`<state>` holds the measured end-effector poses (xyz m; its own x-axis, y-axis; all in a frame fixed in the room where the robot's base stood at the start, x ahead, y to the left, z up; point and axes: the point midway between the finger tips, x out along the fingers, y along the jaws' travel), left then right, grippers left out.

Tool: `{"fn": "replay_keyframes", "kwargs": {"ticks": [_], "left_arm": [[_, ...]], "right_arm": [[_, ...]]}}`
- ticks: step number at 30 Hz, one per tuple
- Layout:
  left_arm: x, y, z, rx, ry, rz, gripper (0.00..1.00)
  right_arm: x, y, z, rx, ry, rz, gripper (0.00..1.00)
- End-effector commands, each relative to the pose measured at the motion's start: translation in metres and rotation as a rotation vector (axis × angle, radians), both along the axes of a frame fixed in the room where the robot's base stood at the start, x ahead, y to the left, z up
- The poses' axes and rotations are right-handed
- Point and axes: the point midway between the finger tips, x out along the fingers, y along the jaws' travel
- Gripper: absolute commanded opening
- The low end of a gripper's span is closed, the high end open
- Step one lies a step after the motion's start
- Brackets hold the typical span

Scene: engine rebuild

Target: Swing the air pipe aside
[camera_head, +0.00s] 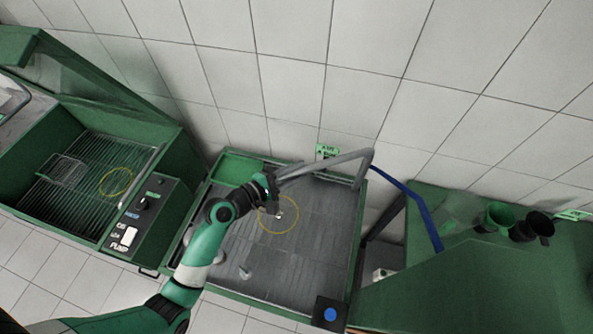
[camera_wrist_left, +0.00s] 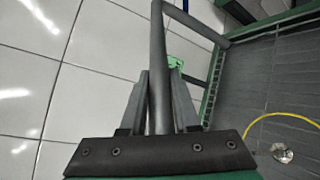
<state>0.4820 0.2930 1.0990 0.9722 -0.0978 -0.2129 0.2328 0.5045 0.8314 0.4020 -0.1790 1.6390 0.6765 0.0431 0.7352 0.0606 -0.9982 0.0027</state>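The air pipe (camera_head: 325,164) is a grey bent tube over the back of a grey slatted bench. Its far end bends down at the bench's back right corner. My left gripper (camera_head: 272,184) is at the pipe's near end, above the back left part of the bench. In the left wrist view the pipe (camera_wrist_left: 157,60) runs between the two fingers (camera_wrist_left: 159,95), which lie close against both its sides, so the gripper looks shut on it. The pipe's tip is hidden by the gripper. My right gripper is not in view.
The bench top (camera_head: 320,230) carries a yellow ring (camera_head: 296,228) around a small metal piece (camera_head: 280,216). A blue bar (camera_head: 415,200) slopes down to the right. A black box with a blue button (camera_head: 330,314) is at the front right. A green washing cabinet (camera_head: 165,150) stands left.

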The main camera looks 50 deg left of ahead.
Motion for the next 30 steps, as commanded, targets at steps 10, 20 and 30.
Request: {"fn": "replay_keyframes", "kwargs": {"ticks": [10, 20, 30], "left_arm": [[-0.0002, 0.0000, 0.0002, 0.000, 0.000, 0.000, 0.00], [-0.0001, 0.0000, 0.0003, 0.000, -0.001, 0.001, 0.00], [-0.0001, 0.0000, 0.0004, 0.000, -0.001, 0.000, 0.00]], "right_arm": [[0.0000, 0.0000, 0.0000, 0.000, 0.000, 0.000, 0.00], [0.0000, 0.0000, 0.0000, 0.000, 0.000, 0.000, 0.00], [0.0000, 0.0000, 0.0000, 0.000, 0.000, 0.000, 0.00]]}}
